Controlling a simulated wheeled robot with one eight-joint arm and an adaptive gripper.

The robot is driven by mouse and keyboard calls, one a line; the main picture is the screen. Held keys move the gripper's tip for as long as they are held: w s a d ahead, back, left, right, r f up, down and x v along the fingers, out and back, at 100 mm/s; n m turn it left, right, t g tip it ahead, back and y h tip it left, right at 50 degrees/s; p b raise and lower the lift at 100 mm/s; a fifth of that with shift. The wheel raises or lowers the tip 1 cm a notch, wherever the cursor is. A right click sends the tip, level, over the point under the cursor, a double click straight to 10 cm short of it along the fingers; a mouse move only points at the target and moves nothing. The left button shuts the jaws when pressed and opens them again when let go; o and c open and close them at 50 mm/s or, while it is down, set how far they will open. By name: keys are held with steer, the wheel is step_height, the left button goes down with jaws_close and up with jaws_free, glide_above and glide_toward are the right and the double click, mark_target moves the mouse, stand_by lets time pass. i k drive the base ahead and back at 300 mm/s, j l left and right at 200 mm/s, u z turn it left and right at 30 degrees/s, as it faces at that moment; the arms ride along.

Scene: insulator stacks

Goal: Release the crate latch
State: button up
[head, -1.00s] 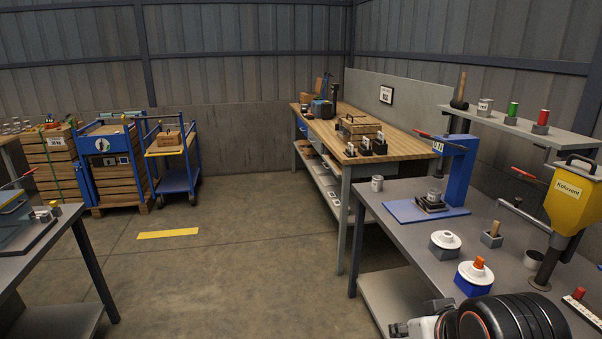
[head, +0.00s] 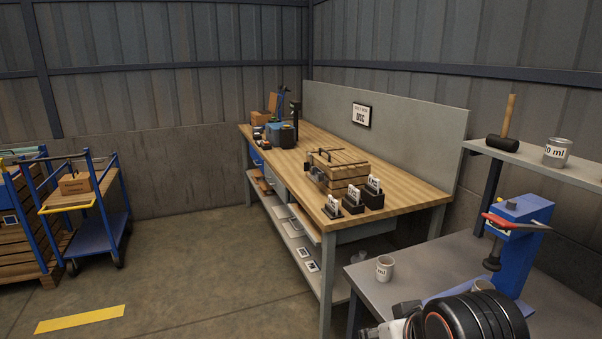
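A wooden crate (head: 340,174) with a slatted lid sits on the wooden workbench (head: 405,185). Small dark metal fittings show on its left side, but they are too small to tell whether a latch is open or shut. My arm shows at the bottom right, in front of the grey metal table. The end of my gripper (head: 395,330) shows only in part at the bottom edge, far short of the crate. Its fingers cannot be made out.
Card holders (head: 354,198) stand right in front of the crate. A grey table (head: 400,263) with a cup (head: 384,268) and a blue press (head: 520,235) is at the right. A blue cart (head: 98,232) stands at the left. The floor (head: 220,265) between is clear.

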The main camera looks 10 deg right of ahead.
mark_target(307, 166)
steer(key=i+j, duration=0.15)
steer(key=i, duration=0.15)
steer(key=i+j, duration=0.3)
steer(key=i+j+z, duration=0.1)
steer(key=i+j, duration=0.2)
steer(key=j, duration=0.2)
steer(key=i+j, duration=0.3)
steer(key=i+j+z, duration=0.1)
steer(key=i+j, duration=0.2)
steer(key=j, duration=0.2)
steer(key=i+l, duration=0.1)
steer(key=i, duration=0.45)
steer(key=i+l+z, duration=0.1)
steer(key=i, duration=0.5)
steer(key=i+l, duration=0.15)
